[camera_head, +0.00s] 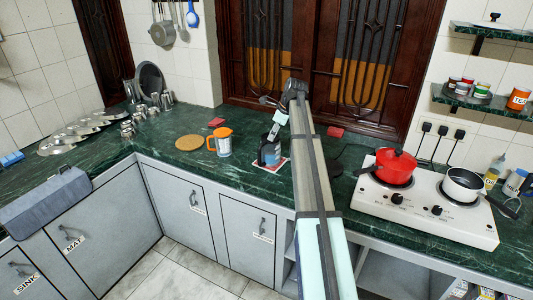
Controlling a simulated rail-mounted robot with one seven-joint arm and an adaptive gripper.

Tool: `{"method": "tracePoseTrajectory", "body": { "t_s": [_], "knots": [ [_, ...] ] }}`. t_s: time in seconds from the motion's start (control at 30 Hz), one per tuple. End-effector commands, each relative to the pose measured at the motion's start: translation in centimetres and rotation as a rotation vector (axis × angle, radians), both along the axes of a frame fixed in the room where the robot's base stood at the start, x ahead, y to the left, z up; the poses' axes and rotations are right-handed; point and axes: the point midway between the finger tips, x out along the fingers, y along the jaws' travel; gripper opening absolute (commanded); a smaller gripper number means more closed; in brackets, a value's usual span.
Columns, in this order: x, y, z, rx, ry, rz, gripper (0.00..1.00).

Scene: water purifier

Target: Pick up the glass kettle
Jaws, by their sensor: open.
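The glass kettle (268,154), dark and partly see-through, stands upright on a small red-and-white mat (281,166) on the green counter, left of my arm. My gripper (272,135) is small in this view and points down at the top of the kettle. It is open. Its fingers overlap the kettle's upper part in the picture, and I cannot tell whether they touch it. The kettle's handle is hard to make out.
An orange-and-white mug (221,142) and a round cork mat (189,143) lie left of the kettle. A white stove (424,206) with a red pot (391,166) and a white pan (463,184) is at the right. Barred windows stand behind.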

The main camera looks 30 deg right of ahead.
Motion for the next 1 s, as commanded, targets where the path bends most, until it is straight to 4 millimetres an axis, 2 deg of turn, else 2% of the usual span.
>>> {"method": "tracePoseTrajectory", "body": {
  "t_s": [0.13, 0.37, 0.8, 1.0],
  "knots": [
    [-0.2, 0.3, 0.0, 0.066, 0.043, -0.147, 0.49],
    [0.3, 0.6, -1.2, 0.087, 0.058, -0.209, 0.49],
    [3.0, 2.3, -8.8, 0.086, 0.058, -0.206, 0.49],
    [3.7, 2.7, -10.9, 0.085, 0.056, -0.207, 0.49]
  ]
}}
